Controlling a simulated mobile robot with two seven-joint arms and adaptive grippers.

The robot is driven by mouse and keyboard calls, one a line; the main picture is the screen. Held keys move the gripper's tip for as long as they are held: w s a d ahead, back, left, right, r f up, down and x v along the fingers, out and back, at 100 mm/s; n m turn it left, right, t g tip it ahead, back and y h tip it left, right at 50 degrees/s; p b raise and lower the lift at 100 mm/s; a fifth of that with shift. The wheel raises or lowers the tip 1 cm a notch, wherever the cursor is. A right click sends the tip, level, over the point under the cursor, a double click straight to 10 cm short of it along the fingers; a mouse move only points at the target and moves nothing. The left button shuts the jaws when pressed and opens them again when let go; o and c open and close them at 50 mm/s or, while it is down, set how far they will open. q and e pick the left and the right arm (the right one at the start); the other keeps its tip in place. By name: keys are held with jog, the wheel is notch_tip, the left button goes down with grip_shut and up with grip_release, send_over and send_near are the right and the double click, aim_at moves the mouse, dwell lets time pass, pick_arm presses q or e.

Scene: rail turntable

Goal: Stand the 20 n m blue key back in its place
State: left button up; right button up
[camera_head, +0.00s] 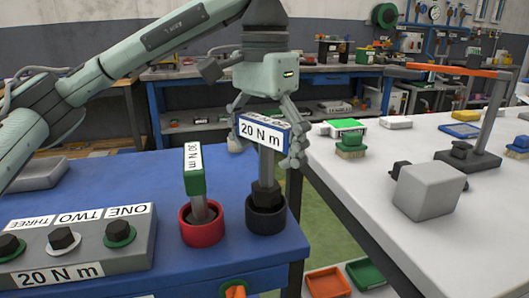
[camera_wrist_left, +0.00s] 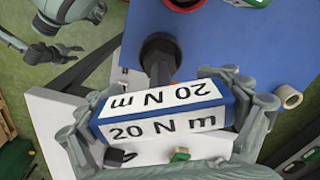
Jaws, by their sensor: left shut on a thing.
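The blue key (camera_head: 262,131) has a white "20 N m" label on its block-shaped head. My left gripper (camera_head: 267,140) is shut on that head from above, one finger on each side. The key is upright, its dark shaft pointing down. Its black lower end is at the mouth of the black cup (camera_head: 266,219) on the blue table; I cannot tell how deep it sits. My right gripper (camera_wrist_left: 62,30) shows in the left wrist view, away from the key.
A green "30 N m" key (camera_head: 195,180) stands in a red cup (camera_head: 202,228) close to the left. A white table (camera_head: 350,200) at right bears a grey block (camera_head: 428,190) and brushes. A gap separates the tables.

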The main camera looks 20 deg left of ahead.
aim_at(264, 120)
pick_arm(q)
jog(key=shift+f+b, duration=1.5)
jog(key=shift+f, duration=0.65)
jog(key=o, duration=1.3)
jog(key=shift+r, duration=0.1)
notch_tip(264, 120, up, 12)
